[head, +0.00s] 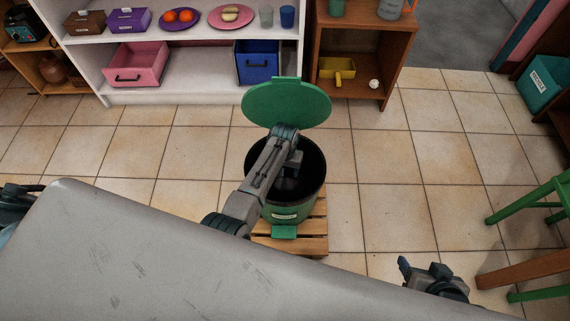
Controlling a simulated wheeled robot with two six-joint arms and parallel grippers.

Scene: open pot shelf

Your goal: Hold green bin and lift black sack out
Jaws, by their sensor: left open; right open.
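The green bin (288,213) stands on a wooden slatted pallet (318,243), its round green lid (283,103) tipped open at the back. The inside of the bin is black; the black sack (312,172) seems to line it, but its edge is hard to make out. My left gripper (293,168) points down into the bin's mouth. Its fingertips are hard to see against the dark inside, and nothing shows held. My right gripper (420,270) is open and empty, low over the floor to the right of the bin and apart from it.
A white shelf (200,37) with boxes, plates and cups stands behind the bin. A wooden shelf (350,100) with a yellow scoop (337,69) is behind right. A green stool (545,205) stands at the right edge. The tiled floor right of the bin is clear.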

